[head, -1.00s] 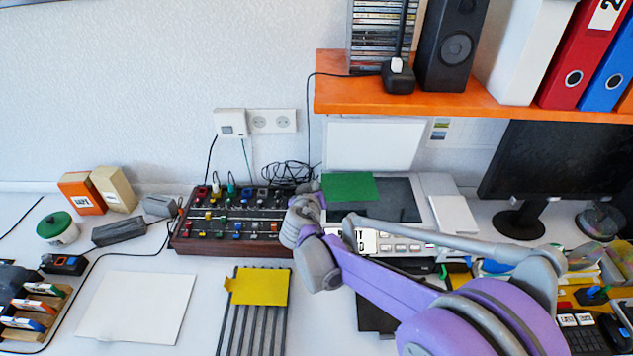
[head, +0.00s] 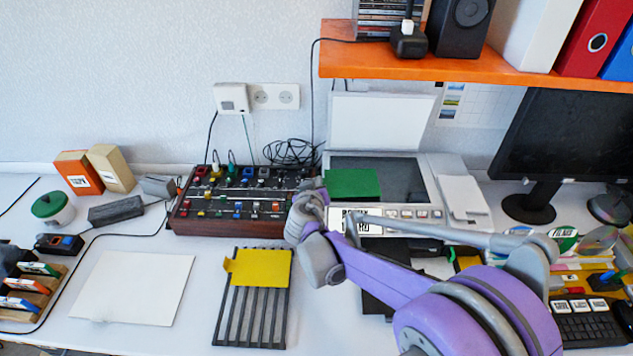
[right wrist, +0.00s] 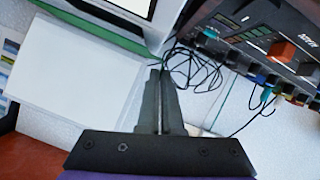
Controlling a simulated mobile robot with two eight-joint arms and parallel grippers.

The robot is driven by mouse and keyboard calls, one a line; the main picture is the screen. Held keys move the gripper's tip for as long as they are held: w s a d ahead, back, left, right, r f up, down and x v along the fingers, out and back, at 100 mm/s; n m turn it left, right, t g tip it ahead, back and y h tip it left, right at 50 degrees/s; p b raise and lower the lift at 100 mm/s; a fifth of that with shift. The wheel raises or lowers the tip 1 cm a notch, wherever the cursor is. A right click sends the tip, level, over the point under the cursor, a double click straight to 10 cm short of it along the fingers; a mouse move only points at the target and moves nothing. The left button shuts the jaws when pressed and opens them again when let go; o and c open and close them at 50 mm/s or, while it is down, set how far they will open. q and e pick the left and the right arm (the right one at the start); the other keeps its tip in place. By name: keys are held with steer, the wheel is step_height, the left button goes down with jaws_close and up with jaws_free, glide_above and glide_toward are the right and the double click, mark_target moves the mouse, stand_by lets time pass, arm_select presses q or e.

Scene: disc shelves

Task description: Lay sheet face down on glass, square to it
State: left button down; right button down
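The green sheet (head: 352,184) lies flat over the left part of the scanner's dark glass (head: 405,180). Its edges look roughly parallel to the glass. I cannot tell if it touches the glass or hovers just above it, nor which side faces down. The scanner's white lid (head: 380,122) stands open behind. My right gripper (head: 318,193) is at the sheet's left edge. In the right wrist view its dark fingers (right wrist: 160,72) are closed together, with the sheet's green edge (right wrist: 95,32) reaching their tips. My left gripper is out of view.
A control box with knobs (head: 238,205) stands close left of the scanner. A yellow sheet (head: 262,268) lies on a slatted rack (head: 250,320) in front. A white board (head: 135,288) lies at left. An orange shelf (head: 440,66) overhangs the back; a monitor (head: 570,140) stands right.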

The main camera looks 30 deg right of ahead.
steer(key=shift+f+b, duration=0.4)
steer(key=shift+f, duration=0.2)
steer(key=c, duration=1)
jaws_free()
steer(key=shift+r, duration=0.1)
steer(key=s+a+r+n+g+y+p, duration=0.1)
steer(key=s+a+y+p, duration=0.1)
steer(key=s+a, duration=0.3)
steer(key=s+a+r+n+g+y+p, duration=0.1)
steer(key=s+a+g+y+p, duration=0.1)
steer(key=s, duration=1.2)
steer(key=s+a+r+n+g+y+p, duration=0.1)
steer(key=s+a+y+p, duration=0.3)
steer(key=s+a, duration=0.4)
steer(key=shift+s+g+p, duration=0.5)
steer(key=shift+s+g, duration=0.2)
steer(key=shift+s, duration=0.05)
